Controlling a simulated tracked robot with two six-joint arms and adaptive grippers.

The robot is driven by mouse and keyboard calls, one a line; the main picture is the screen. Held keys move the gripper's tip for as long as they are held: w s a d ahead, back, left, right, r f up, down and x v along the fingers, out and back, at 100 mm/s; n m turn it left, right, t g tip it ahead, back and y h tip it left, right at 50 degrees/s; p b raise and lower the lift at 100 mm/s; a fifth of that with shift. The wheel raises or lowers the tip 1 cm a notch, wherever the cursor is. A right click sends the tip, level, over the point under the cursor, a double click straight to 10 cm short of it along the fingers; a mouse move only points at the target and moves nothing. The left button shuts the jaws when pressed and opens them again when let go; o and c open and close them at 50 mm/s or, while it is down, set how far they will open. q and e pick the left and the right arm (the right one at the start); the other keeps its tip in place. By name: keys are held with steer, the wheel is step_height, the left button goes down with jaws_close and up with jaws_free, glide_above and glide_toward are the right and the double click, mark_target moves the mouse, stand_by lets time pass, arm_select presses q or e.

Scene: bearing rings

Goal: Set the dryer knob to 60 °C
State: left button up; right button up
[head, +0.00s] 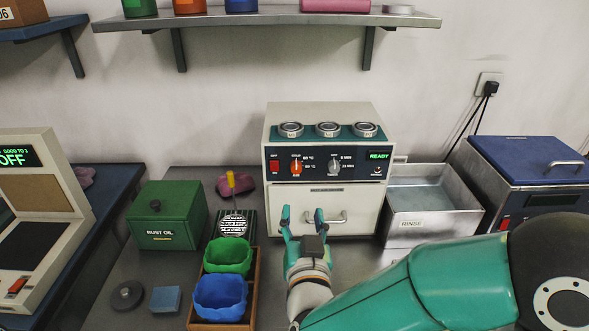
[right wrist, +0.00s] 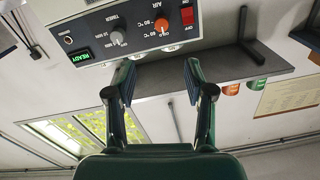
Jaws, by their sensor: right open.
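The dryer (head: 325,140) is a cream box with a dark front panel. Its orange AIR knob (head: 295,167) sits beside a red switch (head: 274,165), with small °C labels to its right. The knob also shows upside down in the right wrist view (right wrist: 162,25). My right gripper (head: 302,217) is open and empty, in front of the dryer and below the panel, apart from the knob. In the right wrist view its fingers (right wrist: 160,75) are spread, with the knob beyond the gap between them. My left gripper is out of view.
A grey TIMER knob (head: 334,167) and a green READY display (head: 379,156) share the panel. The door handle (head: 327,217) lies beside my right gripper. Rinse basin (head: 435,222) stands right; green rust oil box (head: 167,215) and green and blue cups (head: 228,257) stand left.

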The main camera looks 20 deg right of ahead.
mark_target(297, 171)
steer(key=p+x, duration=0.3)
steer(key=x, duration=1.2)
steer(key=shift+w+p, duration=0.25)
steer(key=shift+p, duration=0.05)
jaws_close()
